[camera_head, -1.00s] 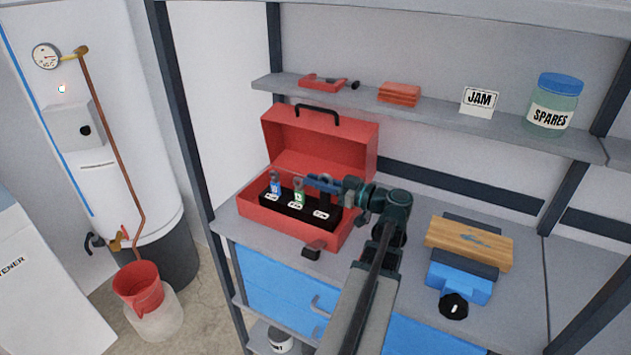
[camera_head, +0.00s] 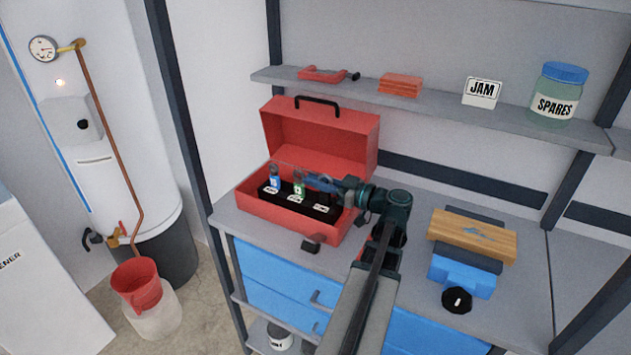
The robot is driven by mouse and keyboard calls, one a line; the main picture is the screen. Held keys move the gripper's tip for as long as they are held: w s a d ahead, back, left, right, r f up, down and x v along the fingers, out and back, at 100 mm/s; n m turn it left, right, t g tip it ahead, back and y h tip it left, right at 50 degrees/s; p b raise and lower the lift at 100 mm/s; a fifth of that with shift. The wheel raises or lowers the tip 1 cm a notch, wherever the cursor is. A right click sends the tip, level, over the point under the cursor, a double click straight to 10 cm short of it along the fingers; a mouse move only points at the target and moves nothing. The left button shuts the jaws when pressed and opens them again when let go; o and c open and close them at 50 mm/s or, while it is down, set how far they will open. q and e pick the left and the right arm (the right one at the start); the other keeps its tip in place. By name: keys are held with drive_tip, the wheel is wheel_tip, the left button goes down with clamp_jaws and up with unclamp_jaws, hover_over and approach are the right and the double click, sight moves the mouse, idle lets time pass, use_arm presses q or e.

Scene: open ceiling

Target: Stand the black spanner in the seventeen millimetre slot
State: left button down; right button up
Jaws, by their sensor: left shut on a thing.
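The red toolbox (camera_head: 285,223) stands open on the grey bench, with a black slotted rack (camera_head: 308,205) inside. A blue-marked spanner (camera_head: 275,179) stands upright in the left slot and a green-marked one (camera_head: 298,185) in the middle slot. White labels lie in front of the slots, too small to read. My left gripper (camera_head: 322,184) is over the rack's right part, shut on the black spanner (camera_head: 324,196). The spanner is upright at the right slot, behind its label (camera_head: 321,209). It is dark against the rack, so whether its lower end is inside the slot is unclear.
The toolbox's raised lid (camera_head: 320,135) stands behind my gripper. A shelf above holds a red clamp (camera_head: 322,74), a JAM card (camera_head: 481,92) and a SPARES jar (camera_head: 556,95). A wooden block (camera_head: 470,238) and a blue vice-like thing (camera_head: 462,274) sit at the right.

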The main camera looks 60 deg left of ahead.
use_arm(q)
drive_tip(key=shift+f+b, duration=0.3)
drive_tip(key=shift+f, duration=0.1)
drive_tip(key=c, duration=0.8)
unclamp_jaws()
